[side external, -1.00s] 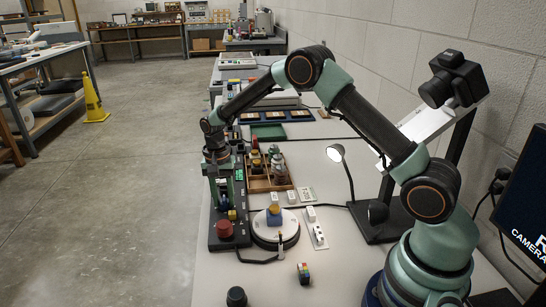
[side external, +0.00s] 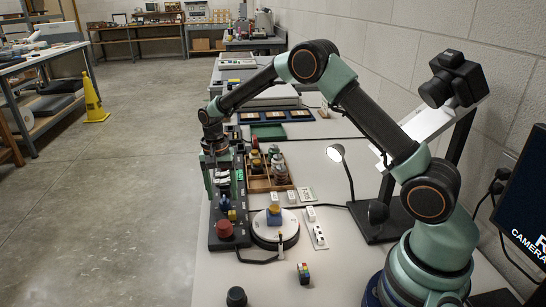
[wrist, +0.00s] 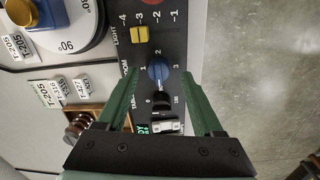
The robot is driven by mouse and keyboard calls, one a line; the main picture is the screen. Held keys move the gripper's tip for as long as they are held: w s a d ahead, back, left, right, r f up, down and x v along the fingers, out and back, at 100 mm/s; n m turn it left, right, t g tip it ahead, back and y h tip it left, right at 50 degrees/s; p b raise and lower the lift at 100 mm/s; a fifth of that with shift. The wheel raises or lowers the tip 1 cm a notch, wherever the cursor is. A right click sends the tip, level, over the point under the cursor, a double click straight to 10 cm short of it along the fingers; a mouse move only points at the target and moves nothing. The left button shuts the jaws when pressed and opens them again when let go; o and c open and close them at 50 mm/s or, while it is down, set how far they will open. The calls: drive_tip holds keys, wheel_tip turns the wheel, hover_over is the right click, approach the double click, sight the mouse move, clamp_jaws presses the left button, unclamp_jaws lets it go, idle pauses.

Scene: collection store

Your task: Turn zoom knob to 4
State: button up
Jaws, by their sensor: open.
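The zoom knob (wrist: 159,70) is blue and sits on a dark control panel (wrist: 187,30) in the wrist view. Small numerals ring it, with 1, 2 and 3 legible; a light mark on the knob appears to face the 2. No 4 of this dial is clearly visible. My gripper (wrist: 160,74) is open, with one green finger on each side of the knob; I cannot tell whether they touch it.
A yellow light control (wrist: 139,35) is beside the knob, and a black knob (wrist: 162,104) is on its other side. A red button (side external: 224,229) is at the panel's near end. A round white turntable (side external: 262,236) and a wooden tray (side external: 258,185) stand to the right.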

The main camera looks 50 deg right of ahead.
sight(222, 201)
wheel_tip(222, 201, up, 10)
drive_tip(key=shift+w, duration=0.2)
idle(0.3)
drive_tip(key=s+r+n+t, duration=0.4)
drive_tip(key=s+r+n, duration=0.4)
drive_tip(key=s+r, duration=0.6)
drive_tip(key=s+f+n+t, duration=0.2)
drive_tip(key=s+f, duration=0.2)
drive_tip(key=s, duration=0.4)
drive_tip(key=shift+s+a+n, duration=0.15)
drive_tip(key=shift+a+n, duration=0.2)
drive_tip(key=shift+n, duration=0.05)
